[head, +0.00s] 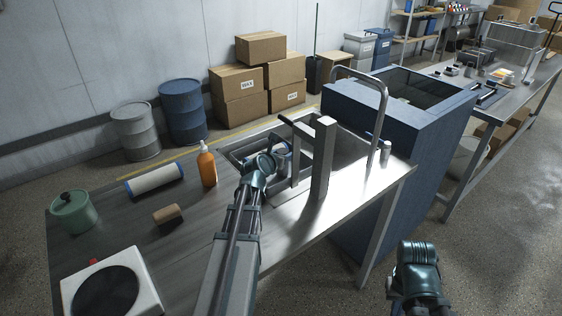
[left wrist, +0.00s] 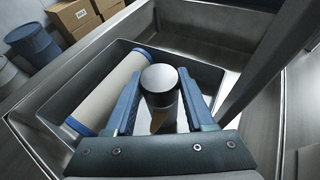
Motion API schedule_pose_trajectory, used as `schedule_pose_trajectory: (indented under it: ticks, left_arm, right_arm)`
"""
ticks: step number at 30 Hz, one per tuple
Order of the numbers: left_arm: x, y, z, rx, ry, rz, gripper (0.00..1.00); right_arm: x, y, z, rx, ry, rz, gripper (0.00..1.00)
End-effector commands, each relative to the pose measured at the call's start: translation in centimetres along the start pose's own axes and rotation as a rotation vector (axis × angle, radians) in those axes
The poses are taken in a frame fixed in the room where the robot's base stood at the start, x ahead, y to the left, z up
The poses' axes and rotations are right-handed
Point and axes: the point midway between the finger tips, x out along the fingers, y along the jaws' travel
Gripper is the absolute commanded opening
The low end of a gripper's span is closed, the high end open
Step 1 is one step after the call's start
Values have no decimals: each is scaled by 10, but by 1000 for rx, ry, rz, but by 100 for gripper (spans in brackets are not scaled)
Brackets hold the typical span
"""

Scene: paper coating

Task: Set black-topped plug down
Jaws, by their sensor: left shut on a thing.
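My left gripper (head: 268,164) is over the sink basin in the head view. In the left wrist view its two blue fingers (left wrist: 160,100) are shut on a short upright cylinder, which I take to be the plug (left wrist: 161,78). My right gripper is not in view; only part of my right arm shows at the lower right of the head view.
A white roller with blue ends (left wrist: 108,92) lies in the basin, left of the plug. A grey post (head: 324,158) and a curved tap (head: 378,110) stand near the basin. An orange bottle (head: 207,166), another roller (head: 155,181) and a brown block (head: 168,215) are on the counter.

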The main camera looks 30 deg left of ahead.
Motion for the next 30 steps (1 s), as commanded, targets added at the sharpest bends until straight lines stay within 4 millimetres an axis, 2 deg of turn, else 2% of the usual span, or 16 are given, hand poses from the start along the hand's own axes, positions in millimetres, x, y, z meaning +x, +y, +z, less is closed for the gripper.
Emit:
schedule_pose_trajectory:
  ticks: [1,13,14,15,26,30]
  left_arm:
    - [3,-1,-8,-1,-1,1,0]
    - [4,-1,-9,-1,0,1,0]
    - [4,-1,-8,-1,0,1,57]
    - [3,-1,-8,-1,0,1,64]
    - [2,-1,-5,-1,0,1,66]
    - [-14,-2,-2,1,1,-2,66]
  right_arm:
    - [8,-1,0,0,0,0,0]
    - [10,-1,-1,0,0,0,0]
    - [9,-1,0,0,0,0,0]
    - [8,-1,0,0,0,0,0]
    - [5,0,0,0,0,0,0]
    - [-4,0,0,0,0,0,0]
